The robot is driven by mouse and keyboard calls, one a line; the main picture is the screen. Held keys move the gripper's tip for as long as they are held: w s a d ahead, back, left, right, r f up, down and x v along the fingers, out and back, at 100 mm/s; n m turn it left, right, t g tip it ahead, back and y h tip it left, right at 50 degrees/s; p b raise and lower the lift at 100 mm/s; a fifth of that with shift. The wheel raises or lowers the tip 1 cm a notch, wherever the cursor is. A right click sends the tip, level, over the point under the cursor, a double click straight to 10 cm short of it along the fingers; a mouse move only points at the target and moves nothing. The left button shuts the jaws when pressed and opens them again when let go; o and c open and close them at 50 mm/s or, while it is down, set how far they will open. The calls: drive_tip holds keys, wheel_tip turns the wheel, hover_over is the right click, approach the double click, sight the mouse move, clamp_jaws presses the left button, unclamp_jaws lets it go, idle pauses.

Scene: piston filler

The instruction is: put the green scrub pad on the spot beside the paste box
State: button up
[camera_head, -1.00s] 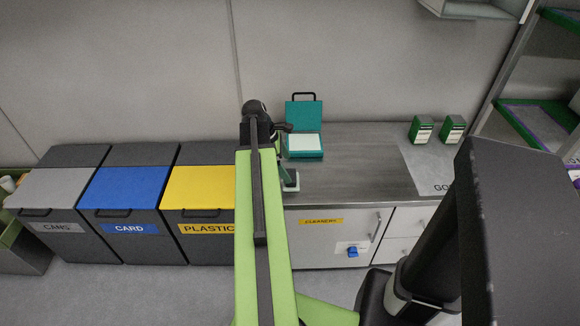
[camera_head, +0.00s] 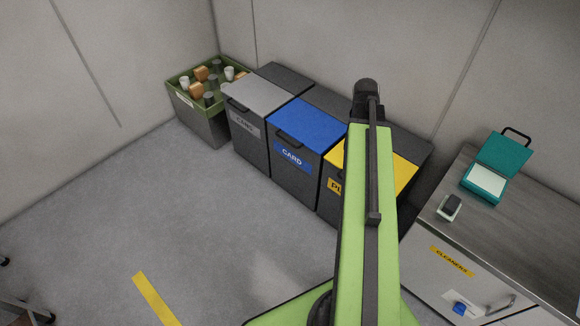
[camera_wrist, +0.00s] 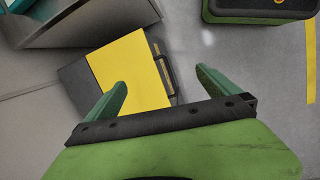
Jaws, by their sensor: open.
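My gripper (camera_wrist: 161,76) is open in the wrist view, with nothing between its green fingers. It is above the plastic bin's yellow lid (camera_wrist: 125,62). In the head view my arm hides the gripper. I cannot make out a green scrub pad in the current frames. No box is readable as the paste box, and no marked spot shows beside one. An open teal case (camera_head: 490,183) with a pale panel stands on the counter (camera_head: 540,235). A small dark-topped, pale-based item (camera_head: 450,207) sits in front of it, apart from it.
The grey-topped cans bin (camera_head: 258,95) and blue card bin (camera_head: 305,127) stand left of the yellow bin (camera_head: 404,172). A green-rimmed crate (camera_head: 184,104) of mixed items stands at the back left.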

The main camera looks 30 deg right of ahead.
drive_tip(key=w+a+m, duration=0.1)
drive_tip(key=w+a, duration=0.2)
drive_tip(key=a, duration=0.9)
drive_tip(key=w+a+t+y, duration=0.1)
drive_tip(key=w+a, duration=0.2)
drive_tip(key=a, duration=1)
drive_tip(key=w+a+m, duration=0.1)
drive_tip(key=w+a, duration=0.2)
drive_tip(key=a, duration=1)
drive_tip(key=shift+w+f+m+t+y, duration=0.25)
drive_tip(key=shift+m+t+y, duration=0.05)
drive_tip(key=shift+t+y, duration=0.1)
